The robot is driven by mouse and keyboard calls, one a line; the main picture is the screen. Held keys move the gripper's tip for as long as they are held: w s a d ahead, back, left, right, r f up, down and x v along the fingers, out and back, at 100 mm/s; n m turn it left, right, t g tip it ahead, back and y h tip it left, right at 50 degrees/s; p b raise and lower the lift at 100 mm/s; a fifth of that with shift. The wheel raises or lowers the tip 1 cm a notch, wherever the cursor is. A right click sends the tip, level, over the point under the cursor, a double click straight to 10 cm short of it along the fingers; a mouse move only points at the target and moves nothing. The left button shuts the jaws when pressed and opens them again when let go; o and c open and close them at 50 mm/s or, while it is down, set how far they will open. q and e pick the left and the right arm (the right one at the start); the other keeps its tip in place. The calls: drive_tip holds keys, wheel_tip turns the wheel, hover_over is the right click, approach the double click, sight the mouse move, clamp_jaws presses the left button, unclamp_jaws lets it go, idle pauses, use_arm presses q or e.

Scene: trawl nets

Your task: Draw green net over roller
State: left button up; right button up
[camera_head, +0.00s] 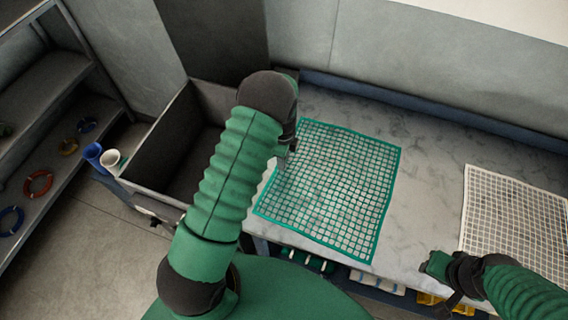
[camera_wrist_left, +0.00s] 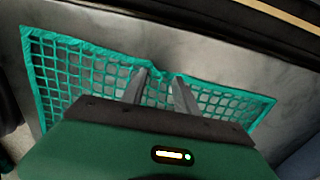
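The green net (camera_head: 340,190) lies spread on the grey table, its left edge beside the dark bin. My left gripper (camera_head: 284,158) is at the middle of that left edge. In the left wrist view the two fingers (camera_wrist_left: 161,76) stand apart over the net's green border (camera_wrist_left: 95,48), which dips between them; whether they touch it is unclear. My right gripper (camera_head: 440,272) is at the table's front edge, left of a white net; its fingers are not clear. I cannot make out a roller in either view.
An open dark bin (camera_head: 168,150) adjoins the table's left end. A white net (camera_head: 515,220) lies at the right. A blue rail (camera_head: 440,115) runs along the table's back. A shelf (camera_head: 50,165) with coloured rings stands far left. Bare table (camera_head: 430,180) separates the nets.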

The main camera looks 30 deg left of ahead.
use_arm(q)
drive_tip(key=shift+s+a+f, duration=0.15)
drive_tip(key=shift+s+f, duration=0.05)
drive_tip(key=shift+c, duration=1.2)
drive_tip(key=shift+d, duration=0.55)
clamp_jaws()
drive_tip(key=shift+a, duration=0.1)
use_arm(e)
drive_tip(key=shift+d+f, duration=0.1)
drive_tip(key=shift+d, duration=0.1)
use_arm(q)
drive_tip(key=shift+a, duration=0.1)
use_arm(e)
drive_tip(key=shift+s+a, duration=0.1)
